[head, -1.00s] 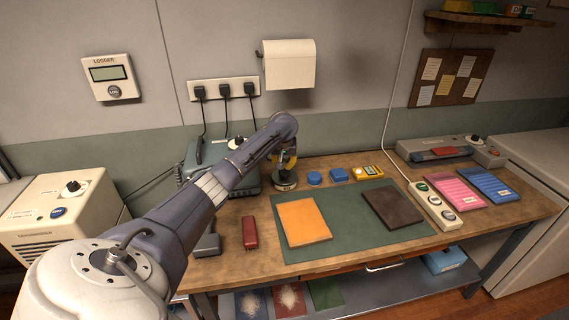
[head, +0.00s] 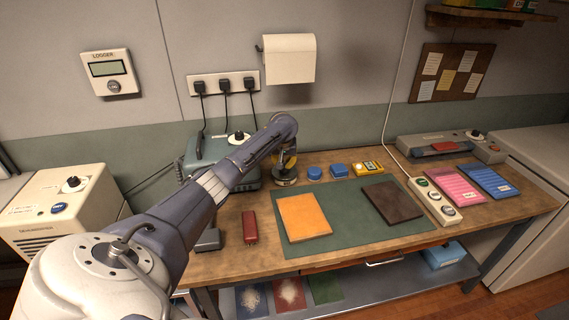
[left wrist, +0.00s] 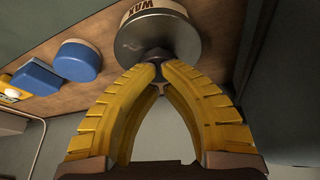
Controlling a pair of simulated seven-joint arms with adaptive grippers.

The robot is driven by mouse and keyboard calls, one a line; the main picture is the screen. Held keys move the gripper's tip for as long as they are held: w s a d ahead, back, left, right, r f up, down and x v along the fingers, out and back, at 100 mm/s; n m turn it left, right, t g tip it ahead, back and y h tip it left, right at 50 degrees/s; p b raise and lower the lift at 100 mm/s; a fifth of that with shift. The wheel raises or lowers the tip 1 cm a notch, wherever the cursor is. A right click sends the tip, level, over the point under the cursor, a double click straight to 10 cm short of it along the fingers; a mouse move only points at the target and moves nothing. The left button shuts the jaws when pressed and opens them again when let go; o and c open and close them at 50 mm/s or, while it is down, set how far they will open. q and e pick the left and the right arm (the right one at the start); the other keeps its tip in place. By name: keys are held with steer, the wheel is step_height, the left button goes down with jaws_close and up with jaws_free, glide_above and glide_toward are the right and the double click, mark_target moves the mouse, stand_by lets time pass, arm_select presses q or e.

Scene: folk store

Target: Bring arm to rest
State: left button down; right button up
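My left arm reaches in from the left across the bench. Its gripper (head: 285,166) points down at the grey wax tin (head: 285,182) near the back of the bench. My right arm and gripper do not show.
A green mat (head: 347,215) carries an orange pad (head: 303,218) and a dark brown one (head: 391,204). A grey-green machine (head: 205,160) stands behind my arm.

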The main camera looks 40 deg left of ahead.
arm_select(q)
steer(key=shift+r, duration=3.45)
steer(key=shift+d, duration=0.1)
